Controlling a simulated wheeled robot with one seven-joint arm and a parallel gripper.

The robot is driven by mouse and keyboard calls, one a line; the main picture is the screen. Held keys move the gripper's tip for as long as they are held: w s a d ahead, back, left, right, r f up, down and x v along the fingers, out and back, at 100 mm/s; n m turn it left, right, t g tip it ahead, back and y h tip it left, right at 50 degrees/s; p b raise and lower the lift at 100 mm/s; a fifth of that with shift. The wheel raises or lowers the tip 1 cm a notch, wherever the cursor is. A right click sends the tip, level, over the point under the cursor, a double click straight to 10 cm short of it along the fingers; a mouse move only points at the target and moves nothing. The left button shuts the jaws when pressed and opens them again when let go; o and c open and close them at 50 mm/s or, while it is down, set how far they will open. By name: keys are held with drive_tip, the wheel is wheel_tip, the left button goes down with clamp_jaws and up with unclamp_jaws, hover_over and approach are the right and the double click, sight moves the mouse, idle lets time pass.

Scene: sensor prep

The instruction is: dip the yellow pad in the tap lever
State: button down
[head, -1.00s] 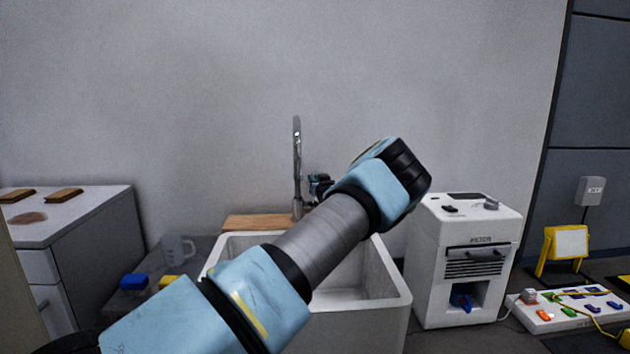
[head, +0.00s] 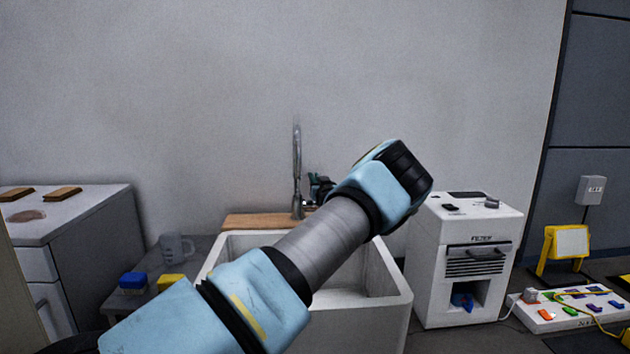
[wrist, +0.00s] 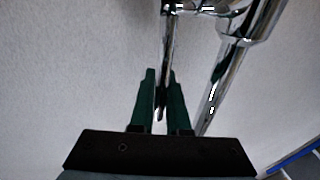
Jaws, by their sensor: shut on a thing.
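The yellow pad (head: 172,282) lies on the low grey counter left of the sink, beside a blue pad (head: 133,283). The chrome tap (head: 297,170) stands behind the white sink (head: 395,290). My gripper (head: 320,187) is at the tap, partly hidden behind my arm in the head view. In the wrist view, my gripper's dark green fingers (wrist: 162,100) are shut on the thin chrome tap lever (wrist: 167,50), which runs between them. The tap's thicker chrome body (wrist: 222,75) passes close to the right of the fingers. The yellow pad is far from my gripper.
A clear measuring jug (head: 176,248) stands behind the pads. A wooden board (head: 255,220) lies along the sink's back edge. A white filter machine (head: 465,255) stands right of the sink. My arm crosses over the sink and hides part of its basin.

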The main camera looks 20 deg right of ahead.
drive_tip(key=c, duration=0.9)
unclamp_jaws()
drive_tip(key=s+f+p, duration=0.1)
drive_tip(key=s+p, duration=0.3)
drive_tip(key=s, duration=0.6)
drive_tip(key=shift+s+f+p, duration=0.2)
drive_tip(key=shift+s+p, duration=0.1)
drive_tip(key=shift+s, duration=0.1)
